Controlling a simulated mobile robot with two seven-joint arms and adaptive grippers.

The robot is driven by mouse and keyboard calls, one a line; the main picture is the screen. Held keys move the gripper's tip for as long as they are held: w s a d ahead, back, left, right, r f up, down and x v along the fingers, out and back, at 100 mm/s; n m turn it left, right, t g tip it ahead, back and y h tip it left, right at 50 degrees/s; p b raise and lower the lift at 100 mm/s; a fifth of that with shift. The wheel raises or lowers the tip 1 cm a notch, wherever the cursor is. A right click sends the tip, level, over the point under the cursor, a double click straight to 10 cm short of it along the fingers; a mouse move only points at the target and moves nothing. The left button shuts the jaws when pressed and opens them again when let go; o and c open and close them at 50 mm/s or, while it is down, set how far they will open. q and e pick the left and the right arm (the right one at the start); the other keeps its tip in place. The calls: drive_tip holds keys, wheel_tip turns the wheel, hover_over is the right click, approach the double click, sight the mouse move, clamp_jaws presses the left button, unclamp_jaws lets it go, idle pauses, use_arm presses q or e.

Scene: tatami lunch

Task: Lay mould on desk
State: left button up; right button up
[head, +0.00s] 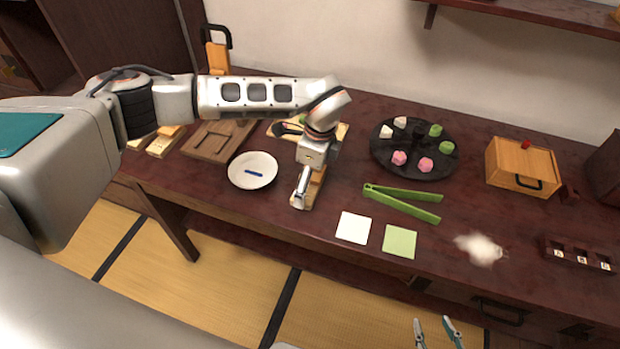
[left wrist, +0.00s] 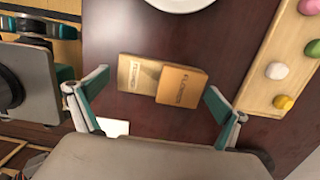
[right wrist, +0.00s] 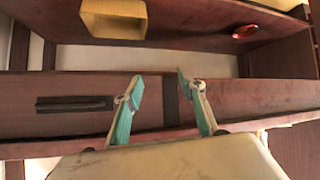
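In the left wrist view, two small flat wooden blocks with engraved marks lie together on the dark desk (head: 400,105): a tan one (left wrist: 135,72) and an orange one (left wrist: 182,86) that overlaps its edge. I cannot tell which is called the mould. My left gripper (left wrist: 157,86) is open above them, a finger on either side. In the head view, my left gripper (head: 302,190) hangs over the desk and largely hides the blocks. My right gripper (head: 439,330) is open and empty in front of the desk; it also shows in the right wrist view (right wrist: 156,86).
A white plate (head: 240,180) is left of my left gripper. A white square (head: 353,228), a green square (head: 400,242) and green tongs (head: 402,200) lie to its right. A black round tray (head: 385,158) with sweets and a wooden box (head: 505,175) stand farther right.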

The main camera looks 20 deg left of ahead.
use_arm(q)
wheel_tip(320, 180, up, 12)
drive_tip(key=d+p, duration=0.1)
drive_tip(key=shift+d+r, duration=0.15)
drive_tip(key=shift+d, duration=0.05)
idle(0.4)
idle(0.4)
